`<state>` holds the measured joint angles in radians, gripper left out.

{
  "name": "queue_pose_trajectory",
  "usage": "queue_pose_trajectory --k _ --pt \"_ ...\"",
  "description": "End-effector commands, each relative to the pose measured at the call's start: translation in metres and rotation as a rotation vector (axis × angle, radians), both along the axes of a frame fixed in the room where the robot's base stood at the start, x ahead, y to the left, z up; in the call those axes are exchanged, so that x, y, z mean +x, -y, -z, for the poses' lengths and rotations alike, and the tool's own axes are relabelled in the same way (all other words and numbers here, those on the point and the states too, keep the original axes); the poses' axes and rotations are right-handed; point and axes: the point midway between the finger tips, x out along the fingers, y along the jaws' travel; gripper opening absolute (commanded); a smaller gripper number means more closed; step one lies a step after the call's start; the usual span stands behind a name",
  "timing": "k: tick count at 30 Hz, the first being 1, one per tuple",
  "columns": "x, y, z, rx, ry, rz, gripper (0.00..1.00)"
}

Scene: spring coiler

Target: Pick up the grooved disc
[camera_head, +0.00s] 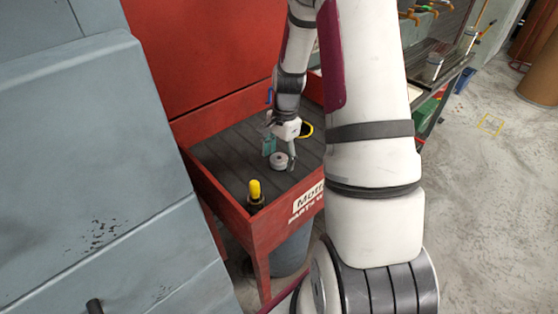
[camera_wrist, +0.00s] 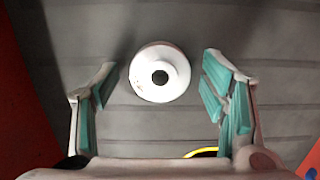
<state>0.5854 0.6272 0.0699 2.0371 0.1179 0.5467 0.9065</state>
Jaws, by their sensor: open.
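The grooved disc (camera_wrist: 174,87) is a small, whitish round piece with a dark centre hole. It lies flat on the dark ribbed floor of the red parts washer tray. In the head view the disc (camera_head: 279,161) sits just below my gripper (camera_head: 280,158). In the wrist view my gripper (camera_wrist: 161,82) is open, with its teal-padded fingers apart on the left and right of the disc. The disc shows between and slightly beyond the fingertips, and nothing is held. I cannot tell the exact height of the fingertips above the tray floor.
The red parts washer (camera_head: 262,225) has raised side walls around its tray. A yellow-topped item (camera_head: 255,191) stands at its near corner. A yellow ring-shaped thing (camera_head: 306,130) lies behind my gripper. A grey cabinet (camera_head: 90,190) stands close on the left. The tray floor around the disc is clear.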

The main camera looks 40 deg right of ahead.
Motion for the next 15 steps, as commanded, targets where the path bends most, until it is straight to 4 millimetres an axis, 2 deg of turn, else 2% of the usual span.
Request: queue_pose_trajectory --k 4,5,13,15 --pt "0.0001 0.0000 -0.0004 0.000 0.000 0.000 0.67" --pt "0.0001 0.0000 -0.0004 0.000 0.000 0.000 0.62" --pt "0.0001 0.0002 -0.0006 0.000 0.001 0.000 0.01" --pt "0.0004 0.0003 -0.0009 -0.001 0.001 0.000 0.01"
